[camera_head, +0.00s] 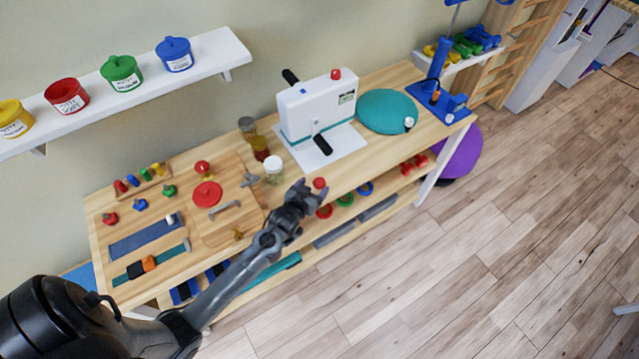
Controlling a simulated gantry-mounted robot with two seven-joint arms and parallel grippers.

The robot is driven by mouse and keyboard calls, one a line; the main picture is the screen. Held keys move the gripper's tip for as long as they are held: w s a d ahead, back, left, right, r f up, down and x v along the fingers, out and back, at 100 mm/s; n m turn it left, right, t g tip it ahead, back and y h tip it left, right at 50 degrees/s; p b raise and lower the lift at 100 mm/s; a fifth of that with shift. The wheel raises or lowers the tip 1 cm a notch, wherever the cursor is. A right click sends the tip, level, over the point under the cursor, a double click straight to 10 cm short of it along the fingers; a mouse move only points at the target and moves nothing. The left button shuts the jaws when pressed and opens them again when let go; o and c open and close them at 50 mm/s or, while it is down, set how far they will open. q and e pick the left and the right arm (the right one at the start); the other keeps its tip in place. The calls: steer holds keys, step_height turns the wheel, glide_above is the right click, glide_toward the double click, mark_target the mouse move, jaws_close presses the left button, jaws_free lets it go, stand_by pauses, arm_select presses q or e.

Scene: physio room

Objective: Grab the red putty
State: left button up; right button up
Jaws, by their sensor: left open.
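A red putty pot (67,96) with a white label stands on the white wall shelf at the upper left, between a yellow pot (14,118) and a green pot (121,73). My left gripper (311,188) is open over the front edge of the wooden table, well to the right of and below the red pot. A small red piece (320,183) shows right beside its fingertips; I cannot tell whether it lies between them or behind them. My right gripper is out of view.
A blue pot (174,54) stands at the right on the white shelf (205,52). The wooden table (232,160) holds a white crank box (318,107), a teal disc (386,110), jars and pegboards. A purple ball (462,155) lies beyond it.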

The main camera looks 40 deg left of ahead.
mark_target(319, 182)
arm_select(q)
steer(key=x, duration=0.4)
steer(key=shift+d+f+b, duration=0.15)
steer(key=shift+b, duration=0.15)
steer(key=c, duration=1.1)
